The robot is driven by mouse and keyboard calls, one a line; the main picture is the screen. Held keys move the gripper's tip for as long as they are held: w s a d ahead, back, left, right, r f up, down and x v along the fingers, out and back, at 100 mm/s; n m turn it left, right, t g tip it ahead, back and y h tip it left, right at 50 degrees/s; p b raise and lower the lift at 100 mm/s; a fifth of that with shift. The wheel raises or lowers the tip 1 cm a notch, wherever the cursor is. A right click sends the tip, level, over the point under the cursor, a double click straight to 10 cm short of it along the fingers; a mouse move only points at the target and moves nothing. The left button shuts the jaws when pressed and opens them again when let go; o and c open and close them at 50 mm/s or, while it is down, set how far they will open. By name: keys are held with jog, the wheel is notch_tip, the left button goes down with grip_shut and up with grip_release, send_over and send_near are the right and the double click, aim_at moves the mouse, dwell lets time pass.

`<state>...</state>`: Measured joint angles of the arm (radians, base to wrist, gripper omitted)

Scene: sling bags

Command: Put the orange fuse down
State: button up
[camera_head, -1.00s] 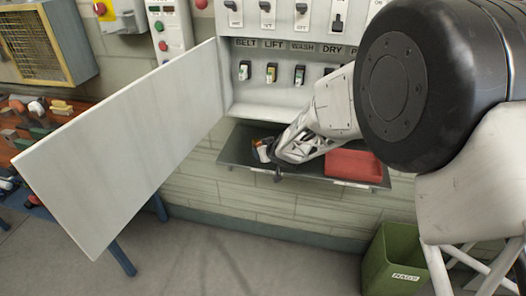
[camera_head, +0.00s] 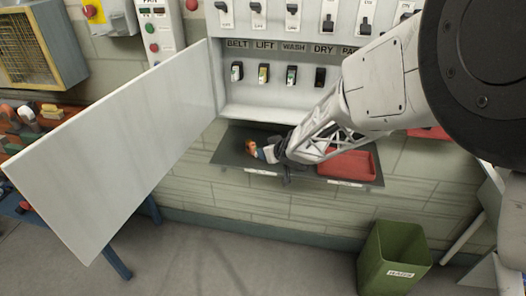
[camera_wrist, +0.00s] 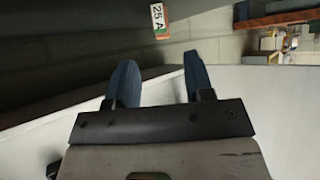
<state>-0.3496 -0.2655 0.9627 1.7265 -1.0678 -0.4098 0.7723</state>
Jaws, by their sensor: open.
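A small orange fuse (camera_head: 251,147) shows on the dark grey shelf (camera_head: 230,152) below the open electrical cabinet, toward the shelf's left end. In the wrist view the fuse (camera_wrist: 159,21) has a white "25 A" label and lies on the dark surface, beyond the fingertips. My gripper (camera_head: 267,154) is just to the right of the fuse, low over the shelf. In the wrist view its two blue fingers (camera_wrist: 161,68) are spread, with nothing between them. My wrist partly hides the shelf in the head view.
A red tray (camera_head: 352,163) sits on the shelf's right part. Fuse holders (camera_head: 263,74) line the cabinet above, under labels such as BELT and LIFT. The open white cabinet door (camera_head: 110,150) stands at left. A green bin (camera_head: 395,258) is on the floor at lower right.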

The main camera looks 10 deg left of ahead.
jog(key=shift+v, duration=1.15)
jog(key=s+d+r+m+t+h, duration=0.1)
jog(key=s+d+r+m+h, duration=0.25)
jog(key=d+r, duration=0.5)
jog(key=s+d+r+m+h, duration=0.2)
jog(key=s+d+r+h, duration=0.3)
jog(key=d, duration=0.7)
jog(key=s+d+r+m+g, duration=0.1)
jog(key=s+d+g, duration=0.1)
jog(key=s, duration=0.7)
jog(key=s+d+r+m+g, duration=0.1)
jog(key=s+d, duration=0.3)
jog(key=s, duration=0.6)
jog(key=s+d+r+m+g, duration=0.1)
jog(key=s+d+r+g, duration=0.2)
jog(key=s, duration=0.6)
jog(key=shift+s+d+m, duration=0.25)
jog(key=shift+d+m, duration=0.1)
jog(key=shift+d, duration=0.05)
